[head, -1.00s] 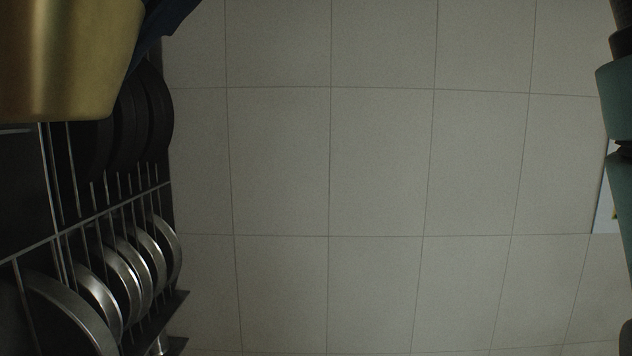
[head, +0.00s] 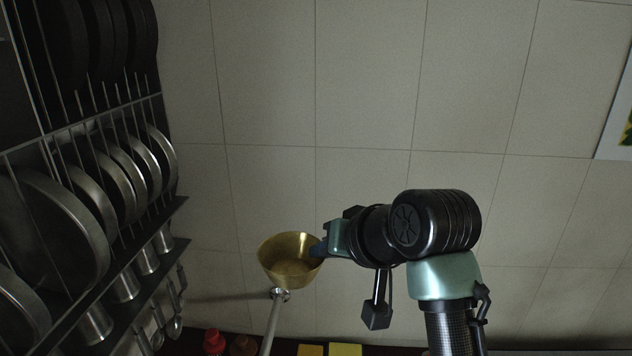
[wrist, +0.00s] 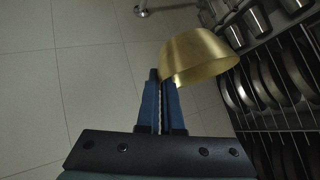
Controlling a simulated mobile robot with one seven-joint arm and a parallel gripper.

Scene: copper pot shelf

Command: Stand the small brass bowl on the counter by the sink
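The small brass bowl (head: 287,262) is in the air in front of the tiled wall, its open mouth showing in the head view. My gripper (head: 322,250) is at the bowl's right side. In the wrist view, the bowl (wrist: 200,55) is at the fingertips and extends to the right. My gripper's blue fingers (wrist: 163,82) are close together, shut on the bowl's wall. The contact is partly hidden. A strip of the dark counter (head: 395,351) shows at the bottom of the head view, below the bowl. The sink is not clearly visible.
A slim metal pipe (head: 272,322), perhaps the tap, rises just below the bowl; I cannot tell their gap in depth. Red (head: 214,341) and yellow (head: 345,349) items stand along the bottom. A rack of pans (head: 105,185) fills the left. The wall's middle is clear.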

